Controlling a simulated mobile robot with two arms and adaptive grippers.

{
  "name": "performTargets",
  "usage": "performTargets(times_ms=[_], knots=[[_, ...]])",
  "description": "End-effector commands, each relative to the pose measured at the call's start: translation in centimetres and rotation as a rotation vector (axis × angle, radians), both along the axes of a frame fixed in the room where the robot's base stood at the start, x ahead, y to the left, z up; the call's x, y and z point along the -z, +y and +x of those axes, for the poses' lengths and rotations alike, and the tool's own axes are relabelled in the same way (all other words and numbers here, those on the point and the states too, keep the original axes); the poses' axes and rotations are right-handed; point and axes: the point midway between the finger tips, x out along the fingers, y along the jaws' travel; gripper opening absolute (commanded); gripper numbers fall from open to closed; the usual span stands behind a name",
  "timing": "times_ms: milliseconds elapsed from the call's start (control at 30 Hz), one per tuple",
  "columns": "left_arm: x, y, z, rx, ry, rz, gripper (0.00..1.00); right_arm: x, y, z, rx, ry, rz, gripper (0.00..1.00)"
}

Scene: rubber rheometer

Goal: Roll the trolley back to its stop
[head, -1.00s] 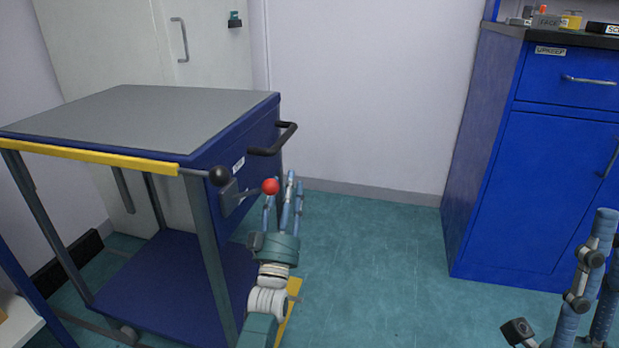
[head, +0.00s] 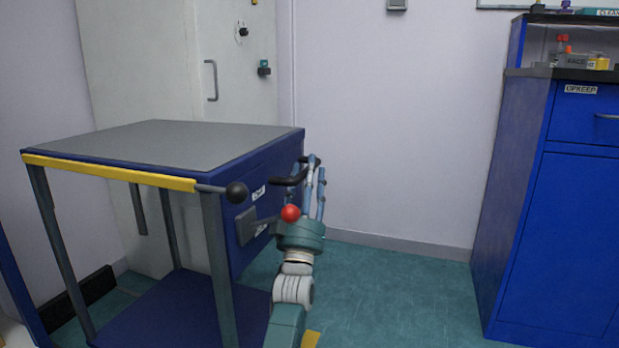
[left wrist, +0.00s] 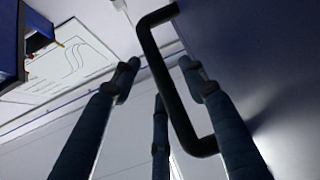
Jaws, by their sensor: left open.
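The trolley has a grey top (head: 165,143), blue sides, grey legs and a yellow strip along its front edge. Its black handle (head: 284,181) sticks out from the right side. In the left wrist view the handle (left wrist: 170,85) crosses between my finger tips. My left gripper (head: 312,166) is open at the handle, with fingers on either side of it but not closed on it. A lever with a red ball (head: 290,213) stands just in front of the gripper. A black ball knob (head: 237,193) sits at the trolley's front corner. My right gripper is out of view.
A dark block (head: 82,299) lies on the floor by the left wall, behind the trolley. A pale door (head: 145,80) stands behind the trolley. A blue cabinet (head: 560,220) is at the right. The green floor (head: 395,290) between trolley and cabinet is clear.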

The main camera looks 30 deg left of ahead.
Motion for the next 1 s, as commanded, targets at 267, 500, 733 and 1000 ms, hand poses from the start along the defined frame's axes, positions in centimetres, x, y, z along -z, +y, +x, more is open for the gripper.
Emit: performTargets(times_ms=[267, 500, 733, 1000], knots=[[-0.4, 0.2, 0.5, 0.0, 0.002, 0.0, 0.43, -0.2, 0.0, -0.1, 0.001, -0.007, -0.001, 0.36], [-0.4, 0.2, 0.4, 0.0, 0.002, 0.0, 0.15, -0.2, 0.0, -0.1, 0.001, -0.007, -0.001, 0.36], [-0.4, 0.2, 0.4, 0.0, 0.001, 0.0, 0.0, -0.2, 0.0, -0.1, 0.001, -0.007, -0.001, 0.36], [-0.6, 2.0, 0.0, -0.005, 0.003, 0.004, 0.0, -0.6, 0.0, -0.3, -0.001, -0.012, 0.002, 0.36]])
